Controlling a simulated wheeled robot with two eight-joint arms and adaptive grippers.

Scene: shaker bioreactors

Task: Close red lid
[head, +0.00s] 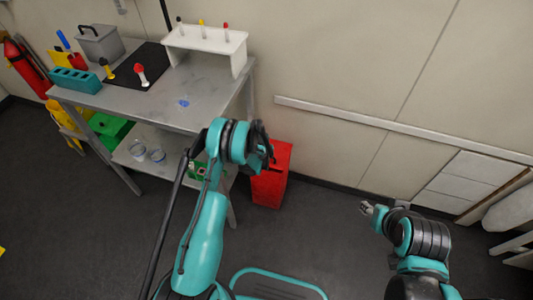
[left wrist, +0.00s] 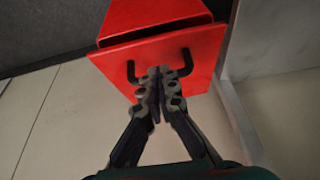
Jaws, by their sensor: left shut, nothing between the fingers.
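A red bin (head: 270,185) stands on the floor against the wall, right of the grey table, partly hidden by my left arm in the head view. In the left wrist view its red lid (left wrist: 205,58) shows with a black handle (left wrist: 131,70). A dark gap shows between the lid and the red body (left wrist: 150,14). My left gripper (left wrist: 160,75) is shut and empty, its fingertips in front of the lid between the handle's two ends; contact cannot be told. In the head view my left gripper (head: 268,152) is over the bin. My right gripper (head: 367,208) is well to the right, away from the bin, too small to read.
The grey table (head: 215,90) holds a white rack (head: 205,40), a teal block (head: 76,80) and a grey box (head: 100,43). Beakers (head: 138,150) stand on its lower shelf. A rail (head: 330,115) runs along the wall. Floor right of the bin is clear.

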